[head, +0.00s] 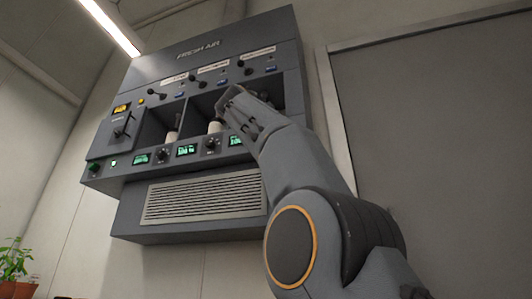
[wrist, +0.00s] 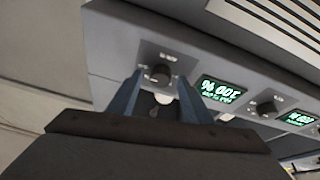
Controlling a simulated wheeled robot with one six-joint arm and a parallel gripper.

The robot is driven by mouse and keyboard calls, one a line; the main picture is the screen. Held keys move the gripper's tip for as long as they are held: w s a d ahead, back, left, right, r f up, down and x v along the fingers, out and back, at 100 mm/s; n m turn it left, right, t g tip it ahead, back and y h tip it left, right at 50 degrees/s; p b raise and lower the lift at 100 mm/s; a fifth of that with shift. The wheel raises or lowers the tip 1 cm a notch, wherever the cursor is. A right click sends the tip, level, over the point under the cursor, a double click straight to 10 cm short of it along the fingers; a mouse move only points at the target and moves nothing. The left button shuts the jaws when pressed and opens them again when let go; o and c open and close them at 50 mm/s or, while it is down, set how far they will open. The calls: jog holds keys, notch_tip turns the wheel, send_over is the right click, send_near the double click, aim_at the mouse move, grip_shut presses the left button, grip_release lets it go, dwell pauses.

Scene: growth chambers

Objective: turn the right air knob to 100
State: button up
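The right air knob (wrist: 158,74) is a dark round knob on a small grey plate. In the wrist view, which shows the panel upside down, it lies between the tips of my gripper's two bluish fingers (wrist: 161,92). The fingers are apart, with a gap on each side of the knob. A green-lit display (wrist: 221,94) sits beside this knob; its upside-down digits cannot be read surely. In the head view my gripper (head: 236,112) is raised at the right part of the FRESH AIR unit (head: 150,75) and hides the right knob. The right display (head: 235,140) shows there, partly beside my arm.
The middle knob (head: 212,145) and left knob (head: 163,155) sit along the same lower strip, each with a display. Toggle levers and open bays lie above. A vent grille (head: 200,196) is below. A green button (head: 94,168) is at far left, a potted plant (head: 14,262) lower left.

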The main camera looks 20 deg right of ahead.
jog(key=b+v, duration=0.4)
jog(key=v, duration=0.4)
jog(key=shift+b, duration=0.35)
jog(key=shift+w, duration=0.1)
